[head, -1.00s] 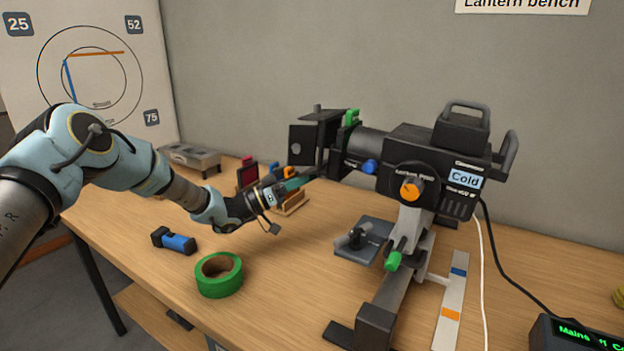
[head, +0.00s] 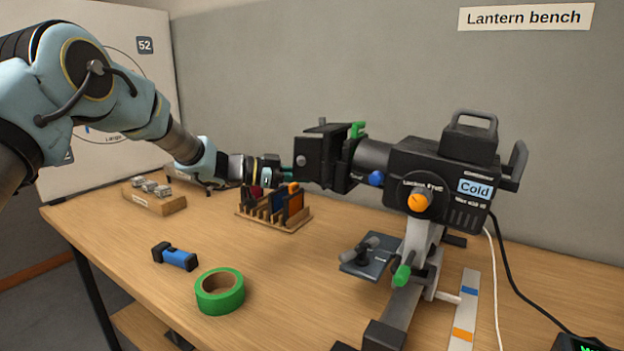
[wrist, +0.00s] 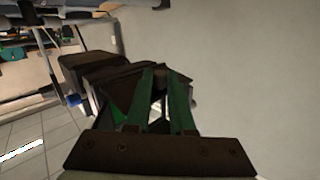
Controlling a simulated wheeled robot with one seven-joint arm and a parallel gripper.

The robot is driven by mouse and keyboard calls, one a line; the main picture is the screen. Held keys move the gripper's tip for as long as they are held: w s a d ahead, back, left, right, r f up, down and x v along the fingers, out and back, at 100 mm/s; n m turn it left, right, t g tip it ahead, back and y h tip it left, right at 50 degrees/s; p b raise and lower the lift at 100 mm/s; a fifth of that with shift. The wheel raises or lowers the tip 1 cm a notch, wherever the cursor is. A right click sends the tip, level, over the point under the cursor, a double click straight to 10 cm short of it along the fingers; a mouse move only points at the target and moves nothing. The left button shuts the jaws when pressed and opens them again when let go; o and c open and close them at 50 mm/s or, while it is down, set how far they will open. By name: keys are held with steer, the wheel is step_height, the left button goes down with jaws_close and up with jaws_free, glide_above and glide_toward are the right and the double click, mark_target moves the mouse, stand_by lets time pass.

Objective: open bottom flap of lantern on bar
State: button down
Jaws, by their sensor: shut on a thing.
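The lantern (head: 440,170) is a black lamp with a "Cold" label, mounted on a stand on the bench. Its dark flaps (head: 316,158) stand around the front end, at the left. The bottom flap is hard to make out in the head view. My gripper (head: 289,174) reaches in from the left, at the lower left edge of the flaps. In the wrist view its green fingers (wrist: 166,95) are close together on a dark flap piece (wrist: 159,80). The lantern body (wrist: 92,75) lies beyond, to the left there.
A wooden rack of coloured filters (head: 275,212) stands below my gripper. A green tape roll (head: 220,291), a blue-black tool (head: 174,256) and a small wooden block with metal pieces (head: 152,197) lie on the bench. The front middle of the bench is clear.

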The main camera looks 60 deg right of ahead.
steer(key=shift+r+t, duration=0.2)
steer(key=shift+t, duration=0.1)
stand_by(0.4)
steer(key=c, duration=0.8)
jaws_free()
steer(key=b+v, duration=0.3)
steer(key=v, duration=0.7)
steer(key=shift+w+a, duration=0.25)
steer(key=shift+w, duration=0.1)
